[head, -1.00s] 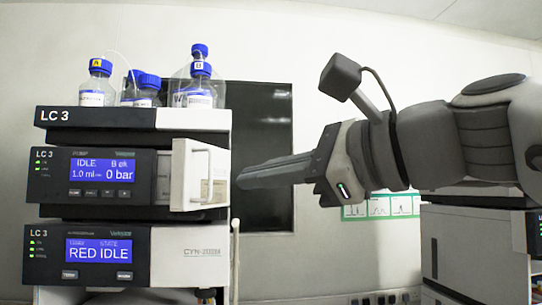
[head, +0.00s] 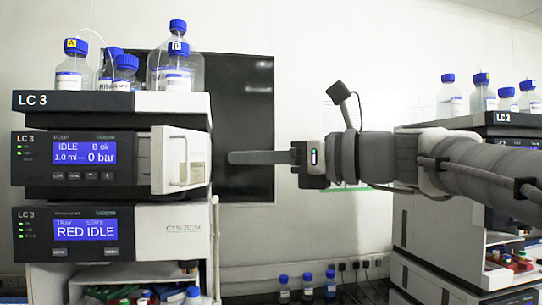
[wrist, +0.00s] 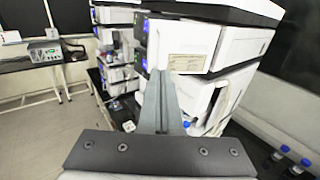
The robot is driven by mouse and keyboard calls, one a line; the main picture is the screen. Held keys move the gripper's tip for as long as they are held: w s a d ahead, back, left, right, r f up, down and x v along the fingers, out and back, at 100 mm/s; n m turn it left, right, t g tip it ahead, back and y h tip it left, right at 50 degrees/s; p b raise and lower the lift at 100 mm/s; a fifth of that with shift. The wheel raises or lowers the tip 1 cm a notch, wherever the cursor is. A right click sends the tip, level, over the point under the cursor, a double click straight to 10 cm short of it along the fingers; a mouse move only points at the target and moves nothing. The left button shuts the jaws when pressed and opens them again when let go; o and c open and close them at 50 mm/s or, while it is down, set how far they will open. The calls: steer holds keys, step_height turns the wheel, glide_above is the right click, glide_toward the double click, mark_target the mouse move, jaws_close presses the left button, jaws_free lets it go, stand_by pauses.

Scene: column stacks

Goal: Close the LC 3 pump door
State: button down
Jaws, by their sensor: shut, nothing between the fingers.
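The LC 3 pump door (head: 180,160) is a white panel on the right of the pump module (head: 75,160), in the middle of the left stack. It stands swung out from the module front, with its handle side toward the right. My gripper (head: 232,157) is shut and empty, pointing left at about door height. In the head view a small gap shows between its tips and the door. In the wrist view the closed fingers (wrist: 160,85) reach toward the stack. A white panel with a tan label (wrist: 187,62), probably the door, appears just beyond the tips; contact cannot be told.
Blue-capped bottles (head: 175,68) stand on top of the LC 3 stack. Below the pump is the RED IDLE module (head: 160,232). A dark screen (head: 243,110) is behind my gripper. The LC 2 stack (head: 400,250) stands at the right under my arm. Small bottles (head: 307,287) stand lower down between the stacks.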

glide_toward(170, 158)
steer(key=w+a, duration=0.2)
steer(key=a, duration=0.1)
steer(key=shift+d+p, duration=0.2)
steer(key=shift+p, duration=0.2)
steer(key=shift+a, duration=0.15)
steer(key=shift+s+a+m+t+h, duration=0.15)
steer(key=shift+a+m+t+h, duration=0.2)
steer(key=shift+a+t, duration=0.2)
steer(key=shift+s+a+m+t+h, duration=0.2)
steer(key=shift+a+m+t+h, duration=0.05)
steer(key=shift+a+m+t, duration=0.25)
steer(key=shift+m+t+h, duration=0.6)
steer(key=shift+m+t, duration=0.05)
steer(key=shift+t, duration=0.3)
steer(key=shift+w+a+p, duration=0.65)
steer(key=shift+w+a, duration=0.4)
steer(key=shift+a, duration=1.3)
steer(key=shift+w+a+p, duration=0.6)
steer(key=shift+w+a, duration=0.45)
steer(key=shift+a, duration=1.25)
steer(key=shift+w+a+p, duration=0.65)
steer(key=shift+w+a, duration=0.35)
steer(key=shift+a, duration=1.35)
steer(key=shift+w, duration=0.15)
